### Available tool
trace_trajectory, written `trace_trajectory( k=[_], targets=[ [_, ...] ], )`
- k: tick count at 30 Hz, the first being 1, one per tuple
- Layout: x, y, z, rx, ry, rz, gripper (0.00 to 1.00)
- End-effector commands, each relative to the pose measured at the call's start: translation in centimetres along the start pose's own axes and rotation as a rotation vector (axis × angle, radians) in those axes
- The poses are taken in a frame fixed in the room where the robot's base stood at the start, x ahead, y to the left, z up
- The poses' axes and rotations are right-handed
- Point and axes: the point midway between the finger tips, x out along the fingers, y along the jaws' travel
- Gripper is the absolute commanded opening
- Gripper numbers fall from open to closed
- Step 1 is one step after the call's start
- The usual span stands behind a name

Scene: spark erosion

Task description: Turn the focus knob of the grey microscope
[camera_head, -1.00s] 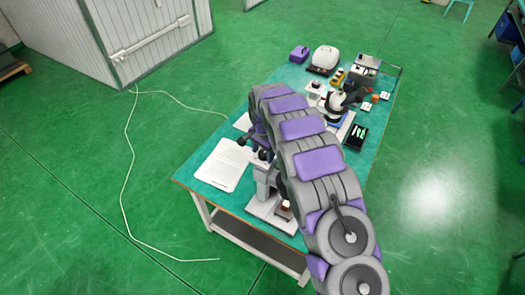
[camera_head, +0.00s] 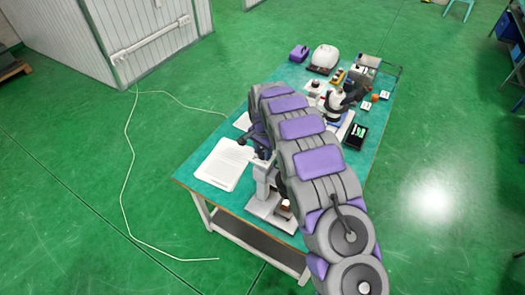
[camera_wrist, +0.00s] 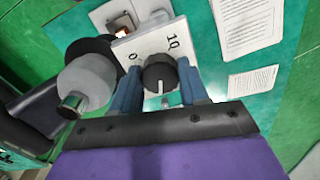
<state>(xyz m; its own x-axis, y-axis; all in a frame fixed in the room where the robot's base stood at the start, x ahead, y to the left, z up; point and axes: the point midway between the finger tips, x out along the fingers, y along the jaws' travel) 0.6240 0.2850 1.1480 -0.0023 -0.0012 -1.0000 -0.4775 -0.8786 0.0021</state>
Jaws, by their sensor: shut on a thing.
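The focus knob (camera_wrist: 160,78) is black and round with a white pointer line, seen in the wrist view. It sits on a pale plate (camera_wrist: 146,42) marked 0 and 10. The pointer aims down toward my gripper's base. My gripper (camera_wrist: 160,82) has its two blue fingers on either side of the knob, shut on it. The grey microscope (camera_head: 264,180) stands at the near end of the table in the head view, partly hidden by my arm. Its grey body part (camera_wrist: 92,78) also shows in the wrist view. The knob is hidden in the head view.
The green-topped table (camera_head: 207,193) holds a printed sheet (camera_head: 222,165) left of the microscope. Farther back are a second microscope (camera_head: 336,103), a black tray (camera_head: 356,137), a white rounded device (camera_head: 325,57) and a purple box (camera_head: 299,53). A cable (camera_head: 126,180) lies on the open floor.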

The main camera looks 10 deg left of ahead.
Motion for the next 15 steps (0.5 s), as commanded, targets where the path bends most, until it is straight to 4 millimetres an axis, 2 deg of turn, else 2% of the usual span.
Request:
trace_trajectory(
  k=[8,15],
  targets=[
    [0.04,-0.24,-0.10,-0.149,0.006,-0.007,0.14],
    [0.06,-0.17,-0.14,-0.366,0.006,-0.006,0.14]
  ],
)
